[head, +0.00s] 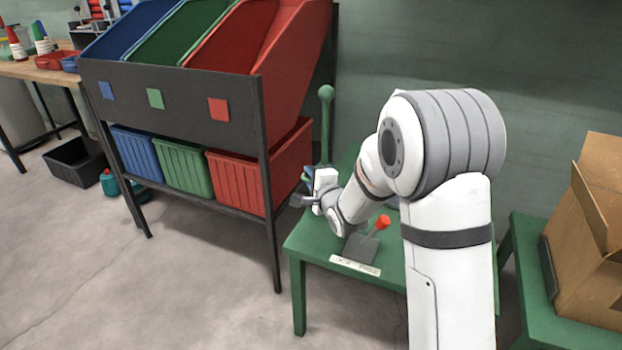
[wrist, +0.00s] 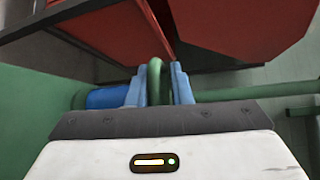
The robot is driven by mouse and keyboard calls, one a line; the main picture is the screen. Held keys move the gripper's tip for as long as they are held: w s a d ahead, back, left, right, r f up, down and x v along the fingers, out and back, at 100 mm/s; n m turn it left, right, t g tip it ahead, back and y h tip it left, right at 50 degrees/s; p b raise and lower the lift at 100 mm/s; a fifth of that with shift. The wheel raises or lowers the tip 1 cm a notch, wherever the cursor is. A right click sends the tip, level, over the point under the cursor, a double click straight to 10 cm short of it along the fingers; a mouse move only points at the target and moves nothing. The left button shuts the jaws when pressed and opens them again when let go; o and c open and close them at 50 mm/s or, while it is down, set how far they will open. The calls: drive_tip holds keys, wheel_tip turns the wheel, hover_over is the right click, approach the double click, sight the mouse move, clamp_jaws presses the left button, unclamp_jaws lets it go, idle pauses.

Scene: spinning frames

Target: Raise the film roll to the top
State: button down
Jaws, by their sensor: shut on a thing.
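My gripper (head: 304,188) is at the green post (head: 326,125) with a ball on top, at the left side of the green table (head: 305,252). In the wrist view my gripper (wrist: 158,82) has its two blue fingertips closed on a curved green bar (wrist: 154,78). A blue cylinder (wrist: 103,98) shows just left of the fingers, in line with a green bar (wrist: 240,93) on the right. It may be part of the film roll, but most of it is hidden and I cannot tell for sure.
A rack with a red chute (head: 235,40) and a red bin (head: 235,182) stands close left of my gripper. A grey lever block with a red knob (head: 383,222) is on the green table. A cardboard box (head: 590,240) stands at right. The floor at front left is clear.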

drive_tip(key=shift+s+f, duration=0.2)
drive_tip(key=shift+f, duration=0.35)
wheel_tip(320, 180, up, 14)
drive_tip(key=p, duration=0.8)
drive_tip(key=shift+w, duration=0.1)
drive_tip(key=c, duration=1.5)
unclamp_jaws()
drive_tip(key=p+v, duration=0.1)
drive_tip(key=v, duration=0.6)
drive_tip(key=shift+s+d+r, duration=0.1)
drive_tip(key=shift+s+d, duration=0.05)
drive_tip(key=shift+s, duration=0.2)
